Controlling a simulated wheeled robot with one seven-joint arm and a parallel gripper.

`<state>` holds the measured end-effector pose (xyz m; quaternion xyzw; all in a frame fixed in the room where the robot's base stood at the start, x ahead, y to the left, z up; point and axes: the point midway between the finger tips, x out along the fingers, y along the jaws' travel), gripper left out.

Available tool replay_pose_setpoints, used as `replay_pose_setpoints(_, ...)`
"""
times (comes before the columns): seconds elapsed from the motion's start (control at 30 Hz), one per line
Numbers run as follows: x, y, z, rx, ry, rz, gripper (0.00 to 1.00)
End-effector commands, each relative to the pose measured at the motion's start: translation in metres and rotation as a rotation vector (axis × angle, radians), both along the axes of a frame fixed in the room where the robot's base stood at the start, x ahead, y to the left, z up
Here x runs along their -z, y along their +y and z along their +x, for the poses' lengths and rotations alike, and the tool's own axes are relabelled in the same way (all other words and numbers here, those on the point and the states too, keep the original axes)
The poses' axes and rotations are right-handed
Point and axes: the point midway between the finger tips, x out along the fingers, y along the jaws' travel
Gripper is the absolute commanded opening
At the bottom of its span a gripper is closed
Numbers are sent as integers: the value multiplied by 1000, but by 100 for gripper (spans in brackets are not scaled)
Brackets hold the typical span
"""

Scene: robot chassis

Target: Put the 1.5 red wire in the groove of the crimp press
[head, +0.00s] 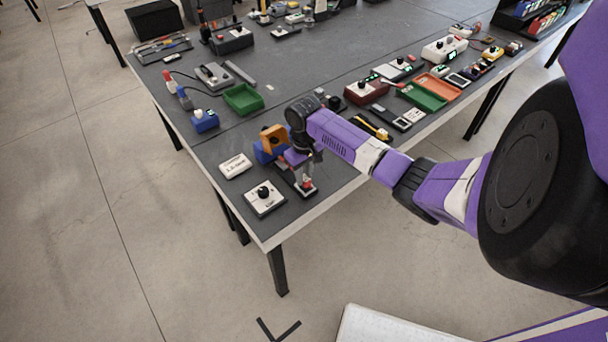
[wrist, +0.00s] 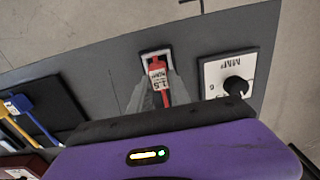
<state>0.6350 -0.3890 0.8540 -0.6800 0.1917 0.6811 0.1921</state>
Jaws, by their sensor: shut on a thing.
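The red wire (wrist: 164,93) with a white "1.5" label shows in the wrist view, between the grey fingers of my gripper (wrist: 160,97). My gripper is shut on it. Its red end lies over a small dark plate with a pale frame (wrist: 146,54); I cannot tell if it touches. In the head view my gripper (head: 303,177) is low over this plate near the table's front corner. A blue and orange device (head: 273,139) stands just left of my gripper, partly hidden by it. I cannot tell which is the crimp press, and no groove is clearly visible.
A white box with a black knob (head: 263,198) sits beside the small plate. A white labelled block (head: 235,166) lies to its left. A dark plate with yellow and blue wires (wrist: 42,112) is in the wrist view. The table's front edge is close.

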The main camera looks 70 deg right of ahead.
Motion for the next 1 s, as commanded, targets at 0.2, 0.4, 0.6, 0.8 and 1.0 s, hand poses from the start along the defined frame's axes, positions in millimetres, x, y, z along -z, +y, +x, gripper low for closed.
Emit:
replay_pose_setpoints(0.2, -1, 0, 0, 1, -1, 1, 0)
replay_pose_setpoints(0.4, -1, 0, 0, 0, 1, 1, 0)
replay_pose_setpoints(0.6, 0, 0, 0, 0, 0, 0, 0)
replay_pose_setpoints(0.8, 2, 0, 0, 0, 0, 0, 0)
replay_pose_setpoints(1.0, 6, 0, 0, 1, -1, 1, 0)
